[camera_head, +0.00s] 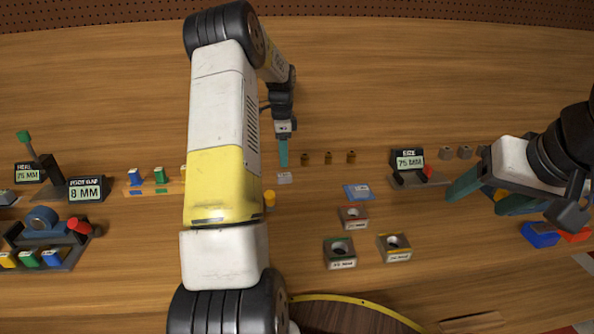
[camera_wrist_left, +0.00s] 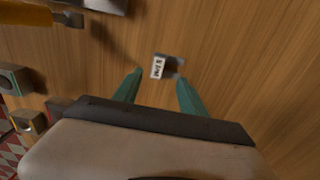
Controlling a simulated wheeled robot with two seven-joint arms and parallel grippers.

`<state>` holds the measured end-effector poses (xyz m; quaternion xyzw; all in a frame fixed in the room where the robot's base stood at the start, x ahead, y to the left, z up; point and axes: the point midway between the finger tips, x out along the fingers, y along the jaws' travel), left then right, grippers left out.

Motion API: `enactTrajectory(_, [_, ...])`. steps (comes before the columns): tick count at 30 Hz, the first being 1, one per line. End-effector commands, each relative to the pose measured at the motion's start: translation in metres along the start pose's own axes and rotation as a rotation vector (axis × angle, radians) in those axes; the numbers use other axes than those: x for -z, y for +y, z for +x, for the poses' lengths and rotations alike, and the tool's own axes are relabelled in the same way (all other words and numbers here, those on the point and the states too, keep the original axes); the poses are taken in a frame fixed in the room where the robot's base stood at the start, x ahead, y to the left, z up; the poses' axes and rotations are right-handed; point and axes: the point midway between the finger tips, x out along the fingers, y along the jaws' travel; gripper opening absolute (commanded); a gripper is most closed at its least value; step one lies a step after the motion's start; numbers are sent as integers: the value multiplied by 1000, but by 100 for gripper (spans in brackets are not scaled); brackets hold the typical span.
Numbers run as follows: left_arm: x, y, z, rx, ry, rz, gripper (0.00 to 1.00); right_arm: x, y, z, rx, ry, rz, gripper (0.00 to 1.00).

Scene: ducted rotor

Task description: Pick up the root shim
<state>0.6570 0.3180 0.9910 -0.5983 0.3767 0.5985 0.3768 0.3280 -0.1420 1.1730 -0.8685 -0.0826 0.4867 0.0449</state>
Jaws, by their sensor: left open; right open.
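A small grey block with a white label, which looks like the root shim (camera_head: 284,178), lies on the wooden table just in front of my left gripper (camera_head: 283,160) in the head view. In the left wrist view the shim (camera_wrist_left: 176,65) lies just beyond the tips of my left gripper (camera_wrist_left: 159,77), roughly between their lines. The teal fingers are apart and empty, and the shim is not held. The label is too small to read surely. My right gripper (camera_head: 484,194) is open at the right, above the table; its fingers partly cover a yellow thing.
Several small brown cylinders (camera_head: 328,158) stand right of the left gripper. A 75 MM gauge (camera_head: 410,164), a blue plate (camera_head: 358,192) and several square blocks with holes (camera_head: 340,252) lie to the right. An 8 MM sign (camera_head: 87,189) and fixtures stand left. The table behind is clear.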

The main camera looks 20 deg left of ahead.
Motion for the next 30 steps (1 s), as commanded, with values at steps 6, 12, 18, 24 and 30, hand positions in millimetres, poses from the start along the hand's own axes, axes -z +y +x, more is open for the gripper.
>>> enactTrajectory(6, [0, 2, 26, -3, -1, -2, 49, 0, 0, 0, 0, 0, 0, 66])
enactTrajectory(12, [2, 5, 56, -4, 0, -1, 49, 0, 0, 0, 0, 0, 0, 66])
enactTrajectory(18, [2, 4, 70, -1, 0, -2, 49, 0, 0, 0, 0, 0, 0, 66])
enactTrajectory(24, [2, 4, 69, 0, 0, -3, 47, 0, 0, 0, 0, 0, 0, 66])
enactTrajectory(30, [2, 4, 69, 0, 0, -3, 8, 0, 0, 0, 0, 0, 0, 66])
